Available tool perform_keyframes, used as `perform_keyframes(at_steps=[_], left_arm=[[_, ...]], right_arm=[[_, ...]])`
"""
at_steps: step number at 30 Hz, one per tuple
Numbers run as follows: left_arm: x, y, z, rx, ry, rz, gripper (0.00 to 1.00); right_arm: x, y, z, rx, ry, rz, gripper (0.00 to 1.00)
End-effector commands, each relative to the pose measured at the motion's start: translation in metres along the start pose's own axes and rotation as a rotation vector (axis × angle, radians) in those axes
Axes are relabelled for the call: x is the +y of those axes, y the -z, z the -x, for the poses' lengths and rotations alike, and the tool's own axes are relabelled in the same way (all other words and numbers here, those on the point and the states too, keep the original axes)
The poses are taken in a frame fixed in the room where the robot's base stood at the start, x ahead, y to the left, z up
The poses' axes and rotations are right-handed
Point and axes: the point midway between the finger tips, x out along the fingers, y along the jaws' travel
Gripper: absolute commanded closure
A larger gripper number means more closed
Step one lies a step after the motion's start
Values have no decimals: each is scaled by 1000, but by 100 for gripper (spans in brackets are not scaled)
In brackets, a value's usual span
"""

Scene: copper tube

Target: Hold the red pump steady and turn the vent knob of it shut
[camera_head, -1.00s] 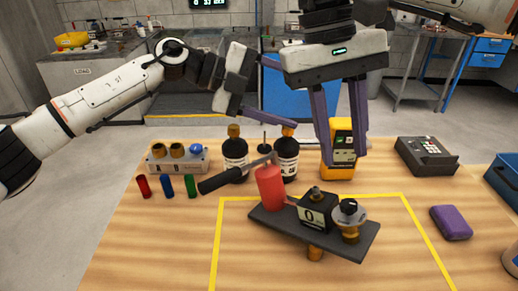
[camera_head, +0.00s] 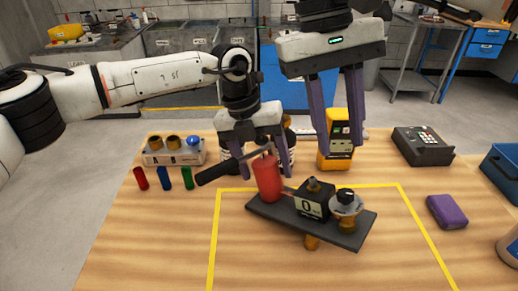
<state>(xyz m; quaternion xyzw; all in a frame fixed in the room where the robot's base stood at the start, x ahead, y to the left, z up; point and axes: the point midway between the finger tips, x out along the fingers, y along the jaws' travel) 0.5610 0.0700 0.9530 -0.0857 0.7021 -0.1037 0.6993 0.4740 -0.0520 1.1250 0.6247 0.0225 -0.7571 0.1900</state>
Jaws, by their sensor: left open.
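The red pump (camera_head: 267,181) is a red cylinder with a black-gripped handle (camera_head: 217,172), standing on the left end of a dark tilted base plate (camera_head: 283,226). A black block reading 0 (camera_head: 309,206) sits mid-plate. A silver round fitting with a black-centred knob (camera_head: 346,199), seemingly the vent knob, is at the right end above brass. My left gripper (camera_head: 267,172) is open, pointing down, with its fingers either side of the pump's top; contact cannot be told.
Dark bottles stand behind the pump, mostly hidden by my left gripper. A yellow meter (camera_head: 335,158) stands behind my right gripper. A valve block (camera_head: 175,157) and coloured cylinders are at left; a keypad box (camera_head: 422,146) and purple block (camera_head: 446,212) at right. The front table is clear.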

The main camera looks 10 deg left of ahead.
Motion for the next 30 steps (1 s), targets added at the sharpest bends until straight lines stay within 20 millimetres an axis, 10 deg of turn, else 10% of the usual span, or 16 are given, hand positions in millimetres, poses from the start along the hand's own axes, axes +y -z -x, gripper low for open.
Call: perform_keyframes(at_steps=[18,30], left_arm=[[0,0,-33,-1,2,1,35],[0,0,-32,-1,2,1,100]], right_arm=[[0,0,0,0,0,0,69],[0,0,0,0,0,0,69]])
